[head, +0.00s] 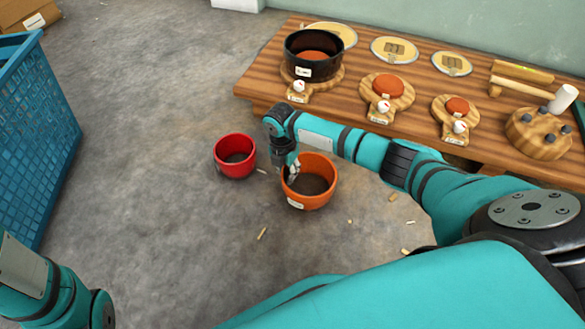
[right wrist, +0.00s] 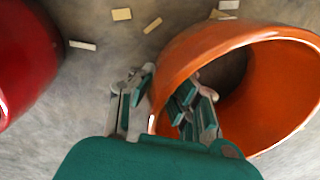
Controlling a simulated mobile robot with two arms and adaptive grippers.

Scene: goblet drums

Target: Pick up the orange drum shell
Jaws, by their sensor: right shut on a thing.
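The orange drum shell (head: 315,197) is an open round shell with a white label, on or just above the grey floor in the head view. My right gripper (head: 291,172) is at its left rim, pointing down. In the right wrist view, the gripper (right wrist: 166,95) is shut on the wall of the orange shell (right wrist: 205,50), one finger outside and one inside. I cannot tell whether the shell's base touches the floor. My left arm shows at the lower left of the head view, but its gripper is out of view.
A red shell (head: 235,158) stands close on the left; its side shows in the right wrist view (right wrist: 25,60). Wood scraps (head: 262,234) lie around. The wooden bench (head: 255,88) behind bears a black shell (head: 314,62) and several boards. A blue crate (head: 35,130) stands far left.

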